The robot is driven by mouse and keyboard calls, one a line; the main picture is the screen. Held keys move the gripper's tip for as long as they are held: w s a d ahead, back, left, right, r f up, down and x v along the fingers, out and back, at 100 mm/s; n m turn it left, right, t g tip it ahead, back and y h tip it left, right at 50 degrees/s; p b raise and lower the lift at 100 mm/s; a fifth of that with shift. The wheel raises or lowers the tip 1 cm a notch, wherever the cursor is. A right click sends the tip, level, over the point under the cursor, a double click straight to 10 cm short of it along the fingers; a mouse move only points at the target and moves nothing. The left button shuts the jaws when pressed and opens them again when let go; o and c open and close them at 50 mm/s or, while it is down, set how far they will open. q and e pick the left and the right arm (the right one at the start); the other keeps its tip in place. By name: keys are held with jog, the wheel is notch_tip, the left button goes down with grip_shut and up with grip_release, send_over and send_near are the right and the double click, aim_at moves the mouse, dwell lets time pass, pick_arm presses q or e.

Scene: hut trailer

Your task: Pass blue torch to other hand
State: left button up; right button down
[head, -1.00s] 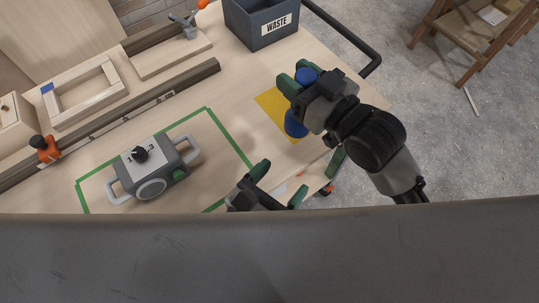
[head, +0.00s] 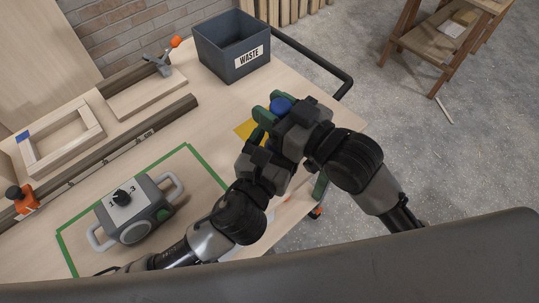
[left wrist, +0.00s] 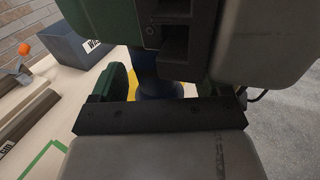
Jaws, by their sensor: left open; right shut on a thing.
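The blue torch (head: 281,105) is upright in my right gripper (head: 268,108), which is shut on it above the workbench. My left gripper (head: 258,140) is open, just below and in front of the right one. The two grippers overlap in the head view. In the left wrist view, a dark blue lower part of the torch (left wrist: 158,88) shows between the left gripper's green finger and my right gripper above. I cannot tell whether the left fingers touch it.
A yellow patch (head: 245,129) lies on the bench behind the grippers. A grey waste bin (head: 225,62) stands at the back. A grey device with handles (head: 133,208) sits inside a green taped outline on the left. Wooden frames and a clamp lie beyond.

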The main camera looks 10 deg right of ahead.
pick_arm(q)
jog(key=shift+w+d, duration=0.2)
jog(key=shift+w, duration=0.1)
jog(key=shift+c, duration=0.2)
jog(key=c, duration=1)
jog(key=shift+c, duration=1.3)
pick_arm(e)
jog(key=c, duration=0.6)
grip_release()
jog(key=shift+r, duration=0.15)
